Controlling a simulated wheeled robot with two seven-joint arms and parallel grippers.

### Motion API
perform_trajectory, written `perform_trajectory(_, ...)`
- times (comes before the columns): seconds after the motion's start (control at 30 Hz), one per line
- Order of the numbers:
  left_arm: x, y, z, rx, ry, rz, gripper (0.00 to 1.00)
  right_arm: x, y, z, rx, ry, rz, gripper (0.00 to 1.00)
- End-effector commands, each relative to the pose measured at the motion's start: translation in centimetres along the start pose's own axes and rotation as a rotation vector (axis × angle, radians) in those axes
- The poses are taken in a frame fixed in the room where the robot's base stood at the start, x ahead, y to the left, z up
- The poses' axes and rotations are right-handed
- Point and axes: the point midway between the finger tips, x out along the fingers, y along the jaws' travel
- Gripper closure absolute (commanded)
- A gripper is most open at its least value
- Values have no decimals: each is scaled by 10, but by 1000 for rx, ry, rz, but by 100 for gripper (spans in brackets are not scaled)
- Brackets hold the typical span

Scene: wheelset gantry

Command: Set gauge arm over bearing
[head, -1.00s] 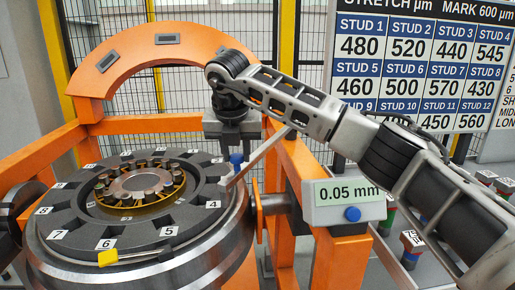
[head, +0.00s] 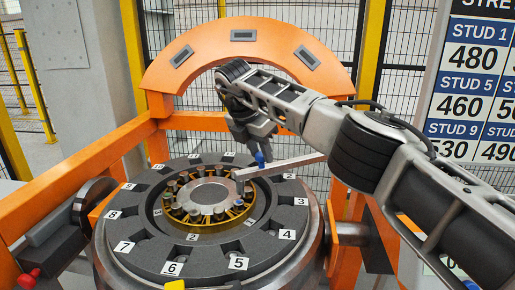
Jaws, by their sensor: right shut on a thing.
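The grey gauge arm (head: 290,164) is a flat bar with a blue knob (head: 260,158) on it. Its free end, with a short downward tip, is above the right edge of the bearing (head: 207,195); whether it touches cannot be told. The bearing has a gold cage and dark studs around a bright hub, inside a dark numbered ring (head: 140,225). My right gripper (head: 257,146) points down and is shut on the gauge arm at the blue knob; its fingertips are partly hidden. The gauge arm's far end is hidden behind my right arm. My left gripper is not in view.
An orange frame with an arch (head: 240,50) stands behind the ring. A stud chart (head: 480,80) hangs at the right. A yellow tab (head: 175,285) sits at the ring's front. A red knob (head: 28,277) is at lower left.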

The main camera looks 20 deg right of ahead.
Motion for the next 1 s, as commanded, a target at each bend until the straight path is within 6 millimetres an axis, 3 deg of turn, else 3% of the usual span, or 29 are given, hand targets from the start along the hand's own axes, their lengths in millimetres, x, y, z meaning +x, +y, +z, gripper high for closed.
perform_trajectory(0.53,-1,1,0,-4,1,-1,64,2,0,5,21,-3,-8,100)
perform_trajectory(0.57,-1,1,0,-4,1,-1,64,2,0,5,21,-3,-8,64)
perform_trajectory(0.6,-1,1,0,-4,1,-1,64,1,0,5,20,-3,-8,53)
perform_trajectory(0.63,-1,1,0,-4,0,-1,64,1,0,5,20,-3,-8,48)
perform_trajectory(1.0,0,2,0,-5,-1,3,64,-4,0,5,19,-2,-7,48)
